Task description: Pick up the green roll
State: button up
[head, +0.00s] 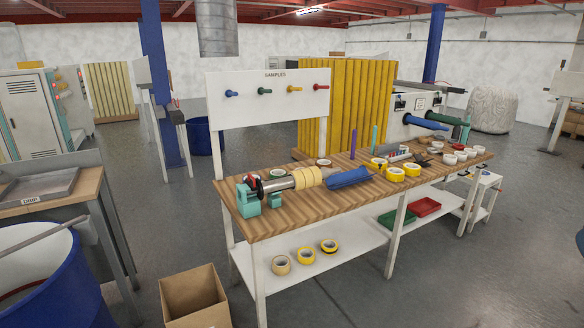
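A dark green roll (450,120) sticks out from the white machine at the back right of the workbench, just behind a blue roll (424,122). It is small in the head view and partly hidden by the blue roll. A thin teal-green upright cylinder (374,138) stands on the wooden bench top (285,218), beside a purple upright one (353,144). I cannot tell for sure which of these is the green roll. My gripper is not in view.
A cardboard box (194,298) and blue drum (50,285) stand at front left. The floor at front right is clear.

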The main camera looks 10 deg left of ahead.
aim_at(275, 173)
jog(key=i+u, duration=0.25)
jog(key=i, duration=0.15)
jog(key=i+l+u, duration=0.25)
jog(key=i, duration=0.2)
jog(key=i+l+u, duration=0.25)
jog(key=i, duration=0.15)
